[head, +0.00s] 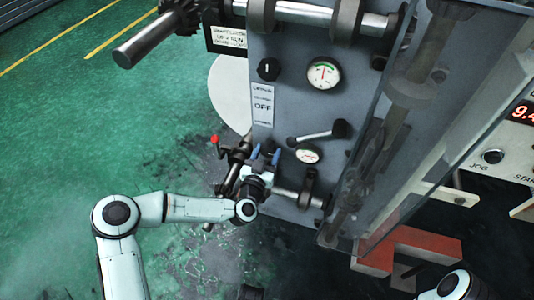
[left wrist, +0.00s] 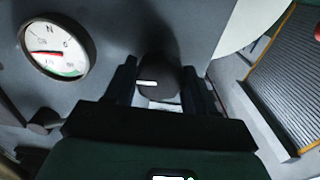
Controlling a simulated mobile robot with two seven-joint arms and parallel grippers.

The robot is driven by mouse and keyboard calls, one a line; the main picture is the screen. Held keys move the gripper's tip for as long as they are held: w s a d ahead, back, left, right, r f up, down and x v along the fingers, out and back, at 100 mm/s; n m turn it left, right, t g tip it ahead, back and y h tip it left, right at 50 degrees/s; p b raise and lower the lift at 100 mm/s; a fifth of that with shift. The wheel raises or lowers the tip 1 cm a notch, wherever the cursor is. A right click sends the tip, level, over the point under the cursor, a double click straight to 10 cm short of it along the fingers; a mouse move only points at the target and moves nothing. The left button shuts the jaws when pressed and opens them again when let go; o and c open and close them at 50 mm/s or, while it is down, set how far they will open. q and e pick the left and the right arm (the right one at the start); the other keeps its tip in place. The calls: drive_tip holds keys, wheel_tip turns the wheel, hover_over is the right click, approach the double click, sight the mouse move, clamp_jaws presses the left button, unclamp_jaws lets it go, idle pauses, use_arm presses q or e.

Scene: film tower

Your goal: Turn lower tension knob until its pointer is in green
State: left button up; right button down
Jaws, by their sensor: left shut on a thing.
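The lower tension knob (left wrist: 158,82) is dark with a white mark pointing left in the left wrist view. It sits between the two fingers of my left gripper (left wrist: 165,88), which is shut on it. In the head view my left gripper (head: 265,157) is at the panel's lower left and hides the knob. The lower gauge (head: 308,155) is beside it, and also shows in the left wrist view (left wrist: 55,48). Its red pointer lies toward the left there, away from the green arc at the dial's bottom. My right gripper is not in view.
The grey panel (head: 290,110) also carries an upper knob (head: 268,69), an upper gauge (head: 323,73) and a lever (head: 318,134). A clear guard (head: 375,160) stands right of the gauges. A rod with a red tip (head: 215,139) is left of my gripper. The green floor at left is open.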

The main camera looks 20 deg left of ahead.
use_arm(q)
drive_tip(key=n+p, duration=0.2)
drive_tip(key=n, duration=0.2)
drive_tip(key=shift+r+p, duration=0.1)
drive_tip(key=shift+p, duration=0.3)
drive_tip(key=shift+d+n, duration=0.1)
drive_tip(key=shift+n, duration=0.4)
drive_tip(key=n+p, duration=0.1)
drive_tip(key=n, duration=0.3)
drive_tip(key=shift+n, duration=0.3)
drive_tip(key=n, duration=0.5)
drive_tip(key=shift+n, duration=0.3)
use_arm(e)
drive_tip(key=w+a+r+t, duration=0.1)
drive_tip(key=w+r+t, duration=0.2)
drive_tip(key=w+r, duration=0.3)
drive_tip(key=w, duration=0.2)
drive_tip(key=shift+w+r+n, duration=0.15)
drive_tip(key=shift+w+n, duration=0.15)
use_arm(q)
drive_tip(key=shift+p, duration=0.3)
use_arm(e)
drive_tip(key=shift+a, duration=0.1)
use_arm(q)
drive_tip(key=o, duration=1)
